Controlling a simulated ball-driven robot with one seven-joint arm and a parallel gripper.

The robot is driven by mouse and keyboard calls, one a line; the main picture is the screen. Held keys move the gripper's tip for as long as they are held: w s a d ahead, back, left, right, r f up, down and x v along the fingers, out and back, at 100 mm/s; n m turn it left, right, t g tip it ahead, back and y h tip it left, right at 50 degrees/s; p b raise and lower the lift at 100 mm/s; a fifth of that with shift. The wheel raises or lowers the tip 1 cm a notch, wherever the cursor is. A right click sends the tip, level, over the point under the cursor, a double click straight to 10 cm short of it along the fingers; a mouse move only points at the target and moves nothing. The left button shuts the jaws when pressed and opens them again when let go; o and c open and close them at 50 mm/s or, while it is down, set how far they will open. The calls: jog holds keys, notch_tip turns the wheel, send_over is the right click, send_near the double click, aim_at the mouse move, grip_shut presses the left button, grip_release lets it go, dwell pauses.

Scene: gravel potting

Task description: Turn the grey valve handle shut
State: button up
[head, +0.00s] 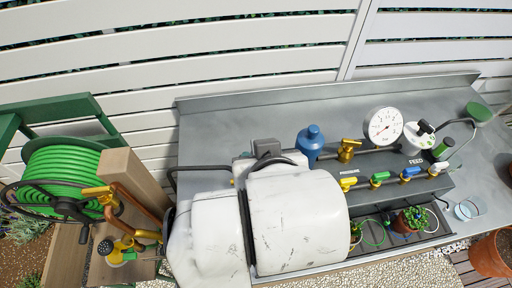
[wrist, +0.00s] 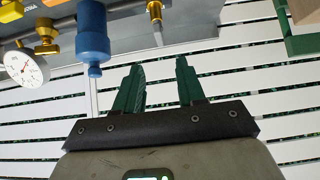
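My gripper (wrist: 160,66) has two dark green fingers that stand apart with nothing between them. In the wrist view a brass fitting with a thin pale grey piece (wrist: 157,36) lies ahead of the fingertips, apart from them; I cannot tell whether that piece is the grey valve handle. In the head view a row of small valves has yellow (head: 348,183), green (head: 379,177) and blue (head: 409,173) handles, with a pale whitish one (head: 438,168) at the right end. My white arm hides the area left of the row, and the gripper fingers do not show there.
A blue bottle-shaped filter (head: 310,141), also in the wrist view (wrist: 92,40), stands beside a brass valve (head: 347,150). A round gauge (head: 384,126) is to its right. A green hose reel (head: 62,175) stands left. The steel bench (head: 240,112) is bare behind the arm.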

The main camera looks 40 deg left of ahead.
jog(key=x, duration=1)
jog(key=shift+w+a+f, duration=0.1)
jog(key=shift+f, duration=0.15)
grip_shut()
